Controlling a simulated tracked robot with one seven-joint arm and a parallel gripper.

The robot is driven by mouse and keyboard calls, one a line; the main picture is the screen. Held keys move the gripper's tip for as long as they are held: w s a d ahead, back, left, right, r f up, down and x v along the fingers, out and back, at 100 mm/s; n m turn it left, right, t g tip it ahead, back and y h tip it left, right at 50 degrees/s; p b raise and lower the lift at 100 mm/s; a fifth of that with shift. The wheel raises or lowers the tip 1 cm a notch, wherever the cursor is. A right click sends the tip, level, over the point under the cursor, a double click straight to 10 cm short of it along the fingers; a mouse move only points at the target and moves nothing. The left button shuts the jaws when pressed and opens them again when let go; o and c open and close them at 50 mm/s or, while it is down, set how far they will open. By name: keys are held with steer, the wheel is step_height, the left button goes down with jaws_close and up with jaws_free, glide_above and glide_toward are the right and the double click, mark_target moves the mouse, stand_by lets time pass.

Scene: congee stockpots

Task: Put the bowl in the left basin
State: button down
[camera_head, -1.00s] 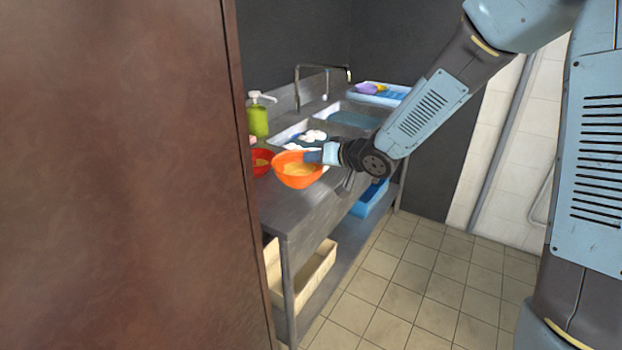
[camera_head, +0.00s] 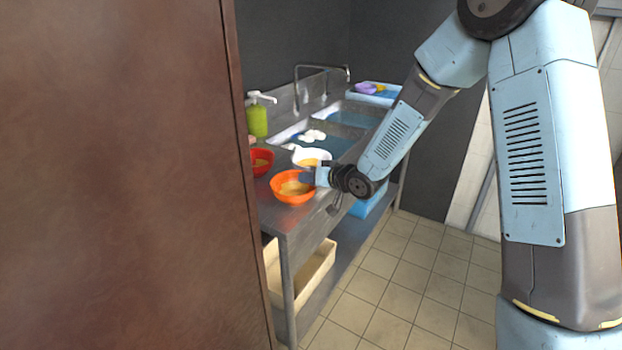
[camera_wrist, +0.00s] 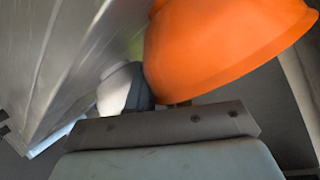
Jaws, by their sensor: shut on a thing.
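An orange bowl (camera_head: 289,197) with yellowish contents is at the front of the metal counter. My gripper (camera_head: 313,177) is at its right rim and is shut on it. I cannot tell whether its base touches the counter. In the wrist view the orange bowl (camera_wrist: 215,45) fills the upper right, close to the gripper; the fingertips are mostly hidden. The left basin (camera_head: 340,146) lies behind the bowl, with blue water and white foam in it.
A red bowl (camera_head: 262,158) stands left of the orange one, and a white bowl (camera_head: 313,154) behind it, near the left basin. The right basin (camera_head: 352,116), a faucet (camera_head: 297,88) and a green soap bottle (camera_head: 258,120) are farther back. A brown panel (camera_head: 120,180) blocks the left.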

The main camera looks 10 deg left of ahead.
steer(key=c, duration=1.1)
jaws_free()
steer(key=shift+o, duration=0.2)
